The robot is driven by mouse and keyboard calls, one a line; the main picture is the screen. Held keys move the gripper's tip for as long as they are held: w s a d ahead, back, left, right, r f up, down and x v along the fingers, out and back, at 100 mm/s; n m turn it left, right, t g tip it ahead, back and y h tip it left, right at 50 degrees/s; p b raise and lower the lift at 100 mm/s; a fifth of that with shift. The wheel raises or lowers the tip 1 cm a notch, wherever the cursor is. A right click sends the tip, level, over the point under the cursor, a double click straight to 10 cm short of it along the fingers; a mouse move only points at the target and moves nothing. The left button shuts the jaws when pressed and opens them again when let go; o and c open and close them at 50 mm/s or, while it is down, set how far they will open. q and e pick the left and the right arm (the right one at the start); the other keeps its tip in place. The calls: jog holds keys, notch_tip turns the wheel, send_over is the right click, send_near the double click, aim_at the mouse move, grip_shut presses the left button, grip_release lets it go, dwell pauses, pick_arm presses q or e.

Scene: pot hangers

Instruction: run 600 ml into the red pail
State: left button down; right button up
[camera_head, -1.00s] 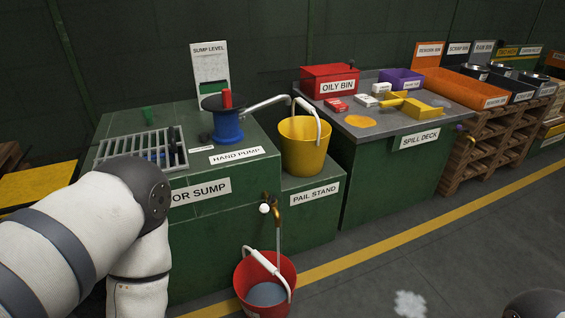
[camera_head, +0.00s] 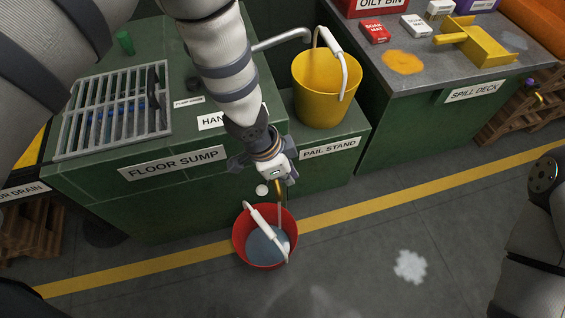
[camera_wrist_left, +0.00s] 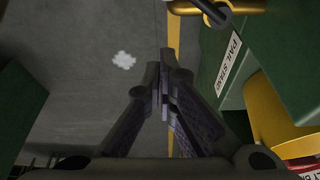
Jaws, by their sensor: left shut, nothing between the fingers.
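The red pail (camera_head: 238,240) stands on the floor in front of the green floor sump cabinet (camera_head: 150,205), with grey liquid (camera_head: 262,246) in it and its white-gripped handle across the opening. A brass tap spout (camera_head: 279,187) is above it, and a thin pale stream (camera_head: 280,212) seems to fall from it into the pail. A white knob (camera_head: 262,190) shows beside the spout. My left gripper (camera_head: 274,170) is just above the tap, partly covering it. In the left wrist view its fingers (camera_wrist_left: 164,68) are shut and empty.
A yellow pail (camera_head: 322,95) stands on the pail stand (camera_head: 345,143) under the pump spout (camera_head: 285,38). The spill deck (camera_head: 405,88) is to the right, bearing a yellow scoop (camera_head: 478,45). My left arm hides the hand pump.

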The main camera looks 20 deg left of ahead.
pick_arm(q)
jog(key=a+f, duration=0.1)
jog(key=s+a+f, duration=0.1)
jog(key=f, duration=0.1)
jog(key=shift+a+f, duration=0.1)
jog(key=shift+f, duration=0.2)
pick_arm(e)
jog(key=shift+w+r, duration=0.1)
jog(key=shift+w, duration=0.15)
pick_arm(q)
jog(key=shift+s+a+p, duration=0.1)
jog(key=shift+a+p, duration=0.05)
jog(key=shift+p, duration=0.15)
pick_arm(e)
jog(key=shift+s, duration=0.15)
